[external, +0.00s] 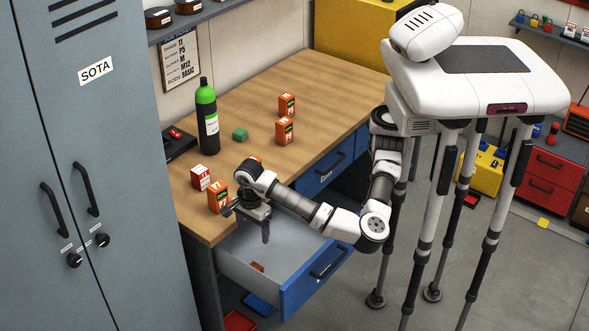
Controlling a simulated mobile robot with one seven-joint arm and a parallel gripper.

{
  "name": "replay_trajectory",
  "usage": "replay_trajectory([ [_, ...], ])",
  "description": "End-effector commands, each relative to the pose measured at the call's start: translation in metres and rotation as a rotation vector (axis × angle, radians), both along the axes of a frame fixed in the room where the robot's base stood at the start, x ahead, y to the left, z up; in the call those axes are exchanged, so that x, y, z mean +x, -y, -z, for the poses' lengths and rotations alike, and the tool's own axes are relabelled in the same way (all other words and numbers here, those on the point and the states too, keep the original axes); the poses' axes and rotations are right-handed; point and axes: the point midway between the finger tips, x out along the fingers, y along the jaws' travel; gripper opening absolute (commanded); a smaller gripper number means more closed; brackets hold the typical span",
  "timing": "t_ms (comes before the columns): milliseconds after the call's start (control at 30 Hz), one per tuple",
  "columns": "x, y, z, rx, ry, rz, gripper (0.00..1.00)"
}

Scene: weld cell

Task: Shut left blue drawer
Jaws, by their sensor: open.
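The left blue drawer (318,282) is pulled out from under the wooden workbench (262,133). Its blue front with a black handle faces the lower right, and its light inside shows with a small reddish thing (257,266) in it. My gripper (254,232) points down over the open drawer, near its rear left side by the bench edge. It is open, and I see nothing held between its fingers. Whether the fingertips reach below the drawer's rim I cannot tell. Another blue drawer (322,172) further right in the bench looks shut, partly behind my arm.
Orange boxes (217,197) and a red-white box (201,177) stand near the bench's front edge by my gripper. A grey locker (80,150) is at left. Red and blue trays (240,320) lie below the drawer.

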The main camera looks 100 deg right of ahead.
Motion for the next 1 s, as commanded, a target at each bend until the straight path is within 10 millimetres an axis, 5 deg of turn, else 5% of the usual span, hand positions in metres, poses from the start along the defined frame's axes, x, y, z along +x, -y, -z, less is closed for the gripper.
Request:
replay_trajectory([
  [200, 0.000, 0.000, -0.008, 0.001, 0.002, 0.000, 0.48],
  [367, 0.001, 0.000, -0.057, 0.006, 0.005, 0.001, 0.27],
  [400, -0.004, -0.014, -0.039, -0.022, -0.001, 0.031, 0.21],
  [567, -0.023, -0.062, -0.028, -0.122, 0.030, 0.227, 0.01],
  [1000, -0.129, -0.186, -0.025, -0.266, 0.443, 0.929, 0.00],
])
